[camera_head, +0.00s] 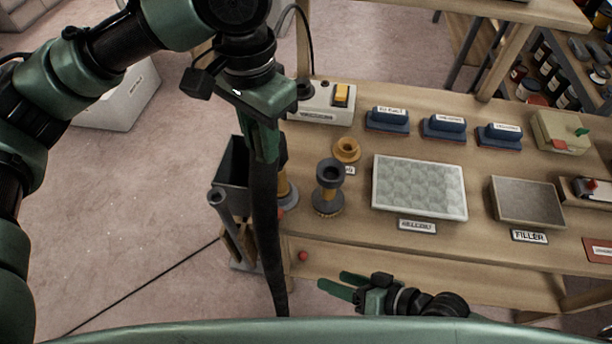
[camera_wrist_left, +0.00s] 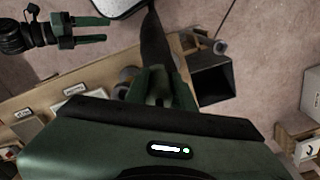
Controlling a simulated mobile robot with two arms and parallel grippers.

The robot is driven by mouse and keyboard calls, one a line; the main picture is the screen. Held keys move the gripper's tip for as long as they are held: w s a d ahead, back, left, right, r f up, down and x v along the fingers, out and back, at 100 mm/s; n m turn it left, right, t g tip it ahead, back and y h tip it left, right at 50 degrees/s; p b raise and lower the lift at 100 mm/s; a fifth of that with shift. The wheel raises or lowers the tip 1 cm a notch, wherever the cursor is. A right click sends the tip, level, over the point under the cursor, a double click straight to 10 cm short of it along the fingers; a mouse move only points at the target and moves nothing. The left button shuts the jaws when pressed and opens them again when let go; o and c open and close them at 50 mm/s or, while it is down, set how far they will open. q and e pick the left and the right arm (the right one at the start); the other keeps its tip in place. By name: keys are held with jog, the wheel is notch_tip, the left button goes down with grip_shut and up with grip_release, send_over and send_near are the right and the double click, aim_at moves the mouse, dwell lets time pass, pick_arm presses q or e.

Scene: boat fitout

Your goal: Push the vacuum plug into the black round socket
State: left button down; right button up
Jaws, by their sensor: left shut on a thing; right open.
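My left gripper (camera_head: 266,148) points down at the bench's left end and is shut on the vacuum plug. The plug itself is mostly hidden between the fingers. A long dark hose-like strip (camera_head: 267,235) hangs below them in the head view; it also shows in the left wrist view (camera_wrist_left: 154,40). A black round part, likely the socket (camera_head: 304,88), is on the left end of a white box (camera_head: 322,108) with a yellow switch, just right of the gripper and apart from it. My right gripper (camera_head: 345,288) is open and empty before the bench's front edge.
Blue-handled blocks (camera_head: 388,120) line the back. A dark open bin (camera_head: 231,165) is off the bench's left end. A thin cable arches above the white box.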

jog(key=w+a+r+n+t+y, duration=0.2)
jog(key=w+a+r+n, duration=0.1)
jog(key=r, duration=0.7)
jog(key=w+a+r+n+t+y, duration=0.1)
jog(key=w+a+r+n, duration=0.15)
jog(key=r, duration=0.65)
jog(key=w+a+r+n+t+y, duration=0.2)
jog(key=w+r+n, duration=0.1)
jog(key=r, duration=0.7)
jog(key=x, duration=1.1)
jog(key=shift+a, duration=0.35)
jog(key=shift+w+f, duration=0.1)
jog(key=shift+f, duration=0.05)
grip_shut()
pick_arm(q)
jog(key=c, duration=1.1)
grip_release()
